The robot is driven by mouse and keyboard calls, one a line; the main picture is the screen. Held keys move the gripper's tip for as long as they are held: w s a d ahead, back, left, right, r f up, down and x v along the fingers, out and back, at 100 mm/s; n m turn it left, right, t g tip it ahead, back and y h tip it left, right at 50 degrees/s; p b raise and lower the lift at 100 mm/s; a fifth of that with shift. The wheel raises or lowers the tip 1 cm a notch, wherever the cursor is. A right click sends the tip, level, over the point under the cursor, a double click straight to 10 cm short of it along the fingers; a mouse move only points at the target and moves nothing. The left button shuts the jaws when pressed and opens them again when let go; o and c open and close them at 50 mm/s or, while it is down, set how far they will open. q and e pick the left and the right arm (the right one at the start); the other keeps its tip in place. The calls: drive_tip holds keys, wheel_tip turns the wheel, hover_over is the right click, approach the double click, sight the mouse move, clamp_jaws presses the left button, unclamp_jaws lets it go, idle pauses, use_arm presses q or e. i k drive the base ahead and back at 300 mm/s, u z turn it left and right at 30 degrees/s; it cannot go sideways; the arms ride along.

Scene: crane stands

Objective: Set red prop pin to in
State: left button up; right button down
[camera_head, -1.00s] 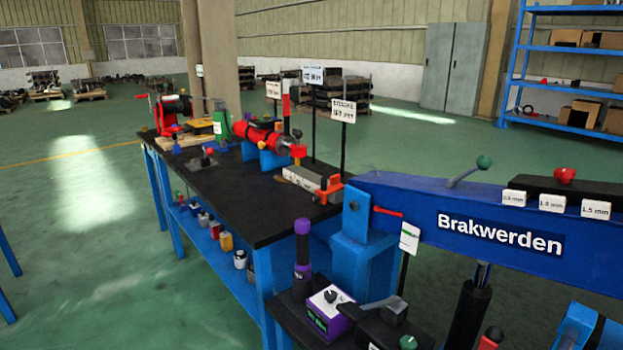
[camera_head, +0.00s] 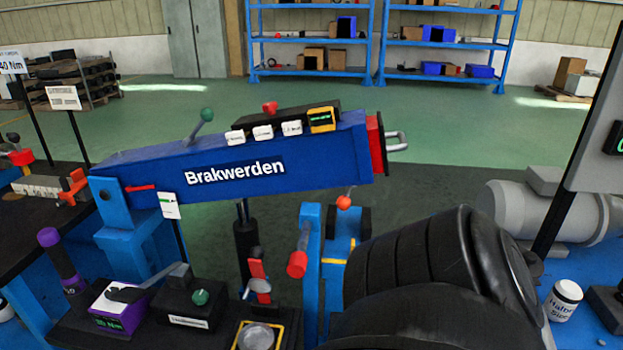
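A blue crane boom (camera_head: 240,165) lettered "Brakwerden" spans the middle of the head view, on a blue post (camera_head: 125,230) at its left end. A thin red pin (camera_head: 140,188) shows on the boom's near side beside that post, above a small white tag (camera_head: 170,205). A thicker red-ended rod (camera_head: 298,263) stands out near a blue upright below the boom. I cannot tell for sure which is the prop pin, nor how deep either sits.
A purple control box (camera_head: 118,308), a black box with a green knob (camera_head: 200,298) and a purple-topped handle (camera_head: 62,258) stand in front of the boom. A large black ribbed shape (camera_head: 405,258) fills the lower right. A white jar (camera_head: 563,299) stands on the blue surface beyond.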

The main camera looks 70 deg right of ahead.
sight(297, 265)
drive_tip(key=z, duration=2.05)
drive_tip(key=k, duration=0.5)
drive_tip(key=u, duration=1.9)
drive_tip(key=i, duration=1.2)
drive_tip(key=z, duration=1.9)
